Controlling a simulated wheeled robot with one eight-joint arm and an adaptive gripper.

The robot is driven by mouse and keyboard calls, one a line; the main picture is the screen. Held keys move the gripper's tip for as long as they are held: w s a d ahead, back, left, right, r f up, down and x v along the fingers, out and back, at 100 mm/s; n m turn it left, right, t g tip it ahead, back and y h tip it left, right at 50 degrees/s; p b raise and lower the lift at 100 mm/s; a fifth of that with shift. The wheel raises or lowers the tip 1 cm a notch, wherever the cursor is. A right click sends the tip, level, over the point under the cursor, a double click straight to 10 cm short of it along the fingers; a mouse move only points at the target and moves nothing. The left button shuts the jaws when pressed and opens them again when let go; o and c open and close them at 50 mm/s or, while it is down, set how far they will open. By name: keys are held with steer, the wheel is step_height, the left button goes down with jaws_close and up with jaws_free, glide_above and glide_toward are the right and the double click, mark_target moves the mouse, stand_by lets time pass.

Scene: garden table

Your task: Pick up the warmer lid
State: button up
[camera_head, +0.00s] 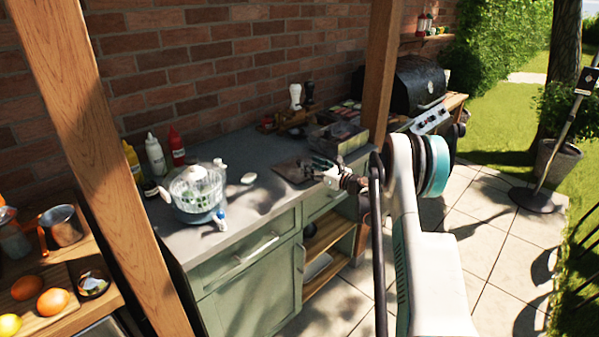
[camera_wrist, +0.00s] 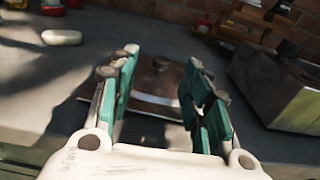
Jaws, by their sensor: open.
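A flat, dark brownish lid with a small round knob, apparently the warmer lid (camera_wrist: 158,82), lies on the grey counter. In the head view the lid (camera_head: 291,171) is just left of my gripper (camera_head: 322,168). In the wrist view my gripper (camera_wrist: 162,68) is open, with its green-padded fingers on either side of the lid's middle. The knob shows between the fingertips. I cannot tell how high the fingers are above the lid. The fingers hide parts of its left and right sides, and nothing is held.
A grey metal box (camera_wrist: 278,88) stands close to the right of the lid. A white oval object (camera_wrist: 62,37) lies to the left. A clear salad spinner (camera_head: 196,190) and sauce bottles (camera_head: 156,155) stand farther left. A wooden post (camera_head: 381,75) rises near the counter's right end.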

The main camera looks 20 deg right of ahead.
mark_target(299, 166)
steer(key=w, duration=0.1)
steer(key=w+f+b, duration=0.1)
steer(key=w, duration=0.1)
steer(key=w+a+b, duration=0.1)
steer(key=shift+w+a+f, duration=0.1)
steer(key=shift+w+f, duration=0.15)
steer(key=shift+w, duration=0.1)
steer(key=shift+w+a+r, duration=0.1)
steer(key=shift+w, duration=0.1)
steer(key=shift+c, duration=0.5)
jaws_close()
